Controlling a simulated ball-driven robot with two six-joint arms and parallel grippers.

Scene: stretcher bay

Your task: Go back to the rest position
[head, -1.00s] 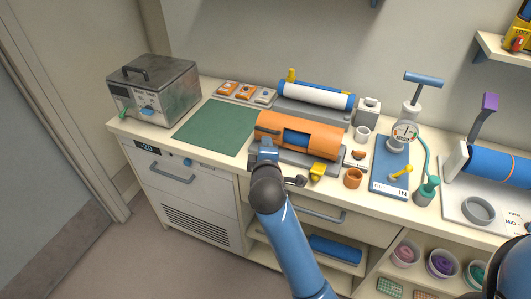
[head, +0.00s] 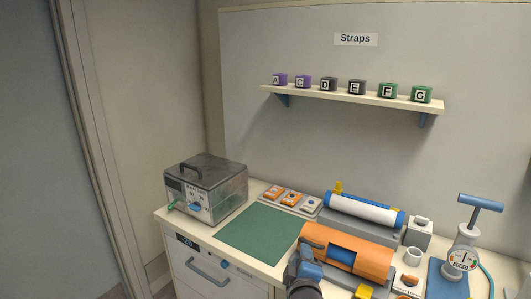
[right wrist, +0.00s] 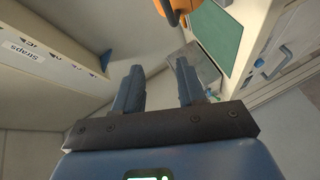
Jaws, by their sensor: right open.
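My right gripper (head: 306,258) is low in the head view, in front of the left end of the orange half-cylinder cover (head: 372,257). I cannot tell whether it touches the cover. In the right wrist view its two fingers (right wrist: 157,85) stand apart with nothing between them. Part of an orange object (right wrist: 172,12) shows beyond the fingers there. My left gripper is not in view.
A green mat (head: 257,232) lies bare on the counter. A metal box (head: 207,187) stands left. Behind are a tray of orange switches (head: 292,198) and a blue-white roll (head: 362,208). A pump with gauge (head: 463,258) stands right. Above is the Straps shelf (head: 350,97).

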